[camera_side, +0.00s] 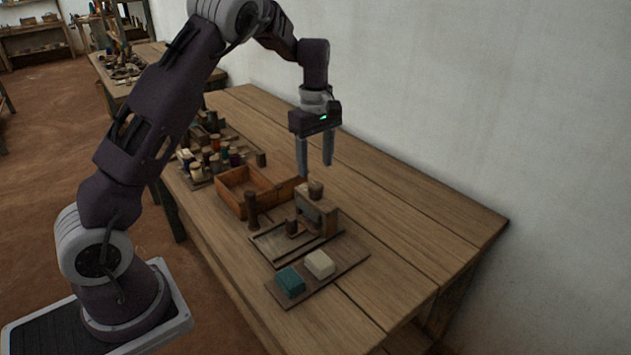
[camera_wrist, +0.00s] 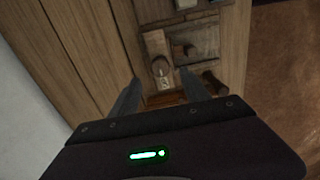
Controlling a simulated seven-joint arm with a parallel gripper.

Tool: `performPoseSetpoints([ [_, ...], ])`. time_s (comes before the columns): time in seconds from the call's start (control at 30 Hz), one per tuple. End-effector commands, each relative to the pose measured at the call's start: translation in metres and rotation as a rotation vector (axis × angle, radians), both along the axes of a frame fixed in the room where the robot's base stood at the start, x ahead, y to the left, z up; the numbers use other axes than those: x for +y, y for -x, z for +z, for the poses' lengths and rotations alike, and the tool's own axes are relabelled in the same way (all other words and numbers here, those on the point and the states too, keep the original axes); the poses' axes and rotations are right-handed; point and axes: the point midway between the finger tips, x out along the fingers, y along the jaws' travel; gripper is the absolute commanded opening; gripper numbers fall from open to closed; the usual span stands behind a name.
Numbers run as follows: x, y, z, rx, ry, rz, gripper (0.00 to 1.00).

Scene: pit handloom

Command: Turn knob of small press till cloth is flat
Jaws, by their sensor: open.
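The small press (camera_side: 318,214) is a wooden block frame on the table, with a round brown knob (camera_side: 316,189) on top. The press also shows in the wrist view (camera_wrist: 154,41), with its knob (camera_wrist: 161,67) between my fingertips in the picture. My gripper (camera_side: 315,169) points down, open and empty, a little above the knob and apart from it. The gripper's two fingers also show in the wrist view (camera_wrist: 158,75). I cannot make out cloth inside the press. A teal folded piece (camera_side: 290,282) and a cream one (camera_side: 319,263) lie on a board in front.
An open wooden box (camera_side: 237,205) stands left of the press. A dark upright peg (camera_side: 252,211) and a shallow framed tray (camera_side: 268,243) are close by. Several thread spools (camera_side: 208,158) stand farther back. The table's right side (camera_side: 410,220) is clear, along a white wall.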

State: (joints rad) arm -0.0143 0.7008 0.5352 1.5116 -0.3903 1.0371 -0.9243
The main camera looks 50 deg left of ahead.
Motion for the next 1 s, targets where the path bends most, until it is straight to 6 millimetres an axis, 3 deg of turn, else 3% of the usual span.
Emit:
performPoseSetpoints([
  [0.1, -0.001, 0.001, -0.025, 0.003, 0.002, -0.001, 0.55],
  [0.3, -0.001, 0.001, -0.054, 0.0, 0.001, -0.004, 0.55],
  [0.6, -0.001, 0.001, -0.059, -0.001, 0.001, -0.005, 0.55],
  [0.87, -0.001, 0.001, -0.059, -0.001, 0.001, -0.006, 0.04],
  [1.0, -0.001, 0.001, -0.059, -0.002, 0.001, -0.007, 0.0],
])
